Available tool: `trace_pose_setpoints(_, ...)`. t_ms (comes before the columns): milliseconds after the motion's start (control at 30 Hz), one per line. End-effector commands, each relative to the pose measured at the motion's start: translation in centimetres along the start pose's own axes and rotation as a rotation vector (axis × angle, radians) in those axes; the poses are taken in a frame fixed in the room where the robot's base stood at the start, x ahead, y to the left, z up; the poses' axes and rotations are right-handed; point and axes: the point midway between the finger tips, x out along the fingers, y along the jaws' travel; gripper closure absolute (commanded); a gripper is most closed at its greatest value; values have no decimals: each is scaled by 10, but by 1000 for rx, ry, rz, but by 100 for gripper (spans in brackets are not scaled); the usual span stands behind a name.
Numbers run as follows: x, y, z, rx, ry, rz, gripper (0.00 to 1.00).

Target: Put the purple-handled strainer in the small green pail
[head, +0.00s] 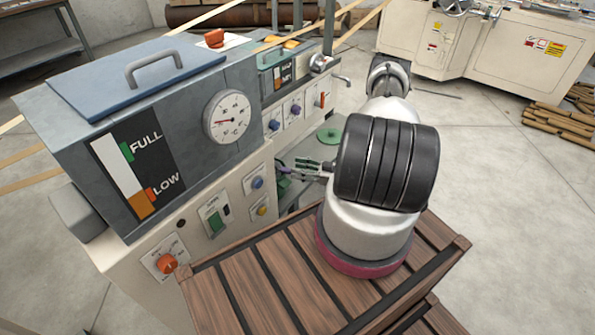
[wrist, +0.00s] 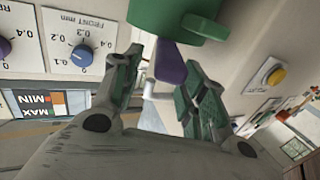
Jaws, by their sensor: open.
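My gripper (wrist: 165,75) is open in the wrist view, with green pads on its two fingers. A purple piece (wrist: 171,65), which looks like the strainer's handle, shows between the fingertips. A green body (wrist: 150,17) lies right beyond it at the top edge; I cannot tell whether it is the small green pail. The rest of the strainer is not clear.
The grey tank with a gauge (head: 227,116) and the control panel (head: 290,110) stand close to the left of my gripper. A slatted wooden surface (head: 255,285) is in front.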

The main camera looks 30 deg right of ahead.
Motion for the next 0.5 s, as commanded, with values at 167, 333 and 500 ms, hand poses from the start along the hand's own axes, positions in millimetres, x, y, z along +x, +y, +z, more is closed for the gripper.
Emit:
trace_pose_setpoints(167,-46,1,1,2,0,10,58)
trace_pose_setpoints(333,-83,0,1,1,0,9,58)
trace_pose_setpoints(500,-105,0,1,1,1,5,58)
